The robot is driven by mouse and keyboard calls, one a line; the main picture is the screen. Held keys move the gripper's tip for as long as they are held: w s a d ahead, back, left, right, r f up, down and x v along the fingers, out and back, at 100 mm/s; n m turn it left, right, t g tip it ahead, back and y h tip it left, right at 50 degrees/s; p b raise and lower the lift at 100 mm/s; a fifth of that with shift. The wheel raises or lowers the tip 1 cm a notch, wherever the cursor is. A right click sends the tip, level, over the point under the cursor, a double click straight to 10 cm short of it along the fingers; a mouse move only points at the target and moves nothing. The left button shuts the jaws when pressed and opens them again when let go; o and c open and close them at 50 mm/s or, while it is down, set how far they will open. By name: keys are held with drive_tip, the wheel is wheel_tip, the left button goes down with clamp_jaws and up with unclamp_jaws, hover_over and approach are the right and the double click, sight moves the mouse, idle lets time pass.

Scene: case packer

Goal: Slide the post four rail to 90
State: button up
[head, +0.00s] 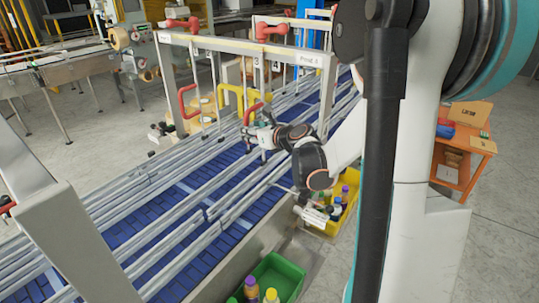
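Several grey guide rails (190,205) run lengthwise above a blue conveyor belt (165,215). A grey crossbeam (240,48) spans it, with thin posts hanging down to the rails. A small label that looks like 4 (276,66) is on the beam; the scale and any 90 mark are too small to read. A red handle (188,101), a yellow handle (231,97) and a second red handle (253,112) are around the posts. My gripper (256,131) is over the rails, close below the second red handle. Contact and finger opening cannot be made out.
A green bin (285,270) and a yellow bin (333,226) with bottles stand along the conveyor's near side. An orange cart (465,150) is at the right. A grey frame post (75,240) fills the lower left. Open floor lies beyond the cart.

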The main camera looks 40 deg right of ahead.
drive_tip(key=shift+p+v, duration=0.3)
drive_tip(key=shift+v, duration=2.1)
drive_tip(key=shift+a, duration=0.1)
